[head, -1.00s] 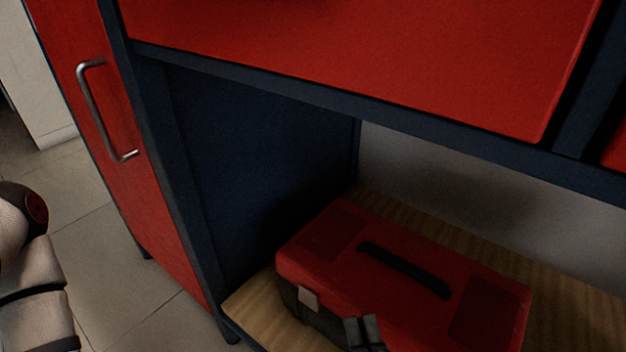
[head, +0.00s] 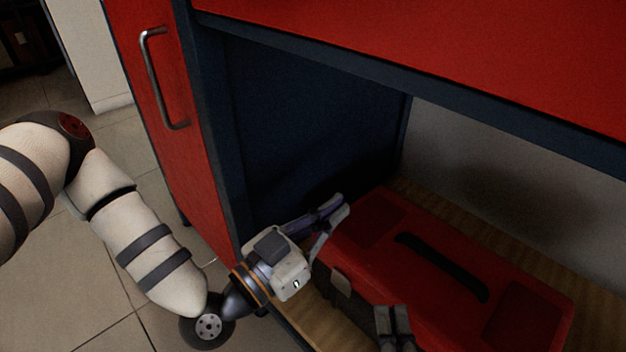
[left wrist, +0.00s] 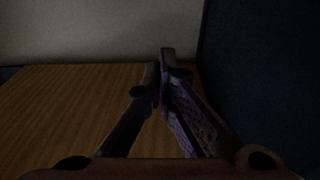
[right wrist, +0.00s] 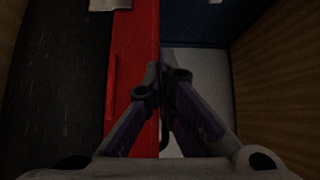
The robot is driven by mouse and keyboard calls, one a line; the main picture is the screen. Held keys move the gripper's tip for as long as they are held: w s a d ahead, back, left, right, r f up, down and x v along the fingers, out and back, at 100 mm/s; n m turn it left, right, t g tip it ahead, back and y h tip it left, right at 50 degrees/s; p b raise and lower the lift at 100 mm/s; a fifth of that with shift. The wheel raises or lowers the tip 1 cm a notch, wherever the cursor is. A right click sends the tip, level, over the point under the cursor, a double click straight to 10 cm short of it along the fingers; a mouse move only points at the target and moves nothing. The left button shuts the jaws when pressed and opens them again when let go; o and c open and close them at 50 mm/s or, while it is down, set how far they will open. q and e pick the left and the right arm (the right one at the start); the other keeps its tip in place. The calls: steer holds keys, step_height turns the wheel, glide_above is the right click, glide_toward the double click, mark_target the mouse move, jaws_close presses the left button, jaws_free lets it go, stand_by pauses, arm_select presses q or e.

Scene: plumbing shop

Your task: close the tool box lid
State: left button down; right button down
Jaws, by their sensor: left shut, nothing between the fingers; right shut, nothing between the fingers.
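The red tool box (head: 455,285) stands on a wooden shelf inside the cabinet, with a black handle (head: 442,268) on its lid. The lid lies flat over the dark base and looks down; I cannot tell if a small gap is left. A pale latch (head: 341,285) shows on the front. My left gripper (head: 342,207) is shut and empty near the box's left back corner; contact is unclear.
The wooden shelf (head: 325,318) has bare room left of the box. A dark blue side panel (head: 300,120) closes the left, and a red cabinet part (head: 450,50) hangs above. A red door (head: 165,90) with a metal handle (head: 160,80) is at left.

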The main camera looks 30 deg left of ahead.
arm_select(q)
steer(key=shift+s+f, duration=0.1)
steer(key=shift+f, duration=0.7)
steer(key=shift+s+a+f, duration=0.1)
steer(key=shift+s+f, duration=0.25)
steer(key=shift+f, duration=0.3)
arm_select(e)
steer(key=c, duration=2.4)
jaws_free()
steer(key=c, duration=1.7)
jaws_free()
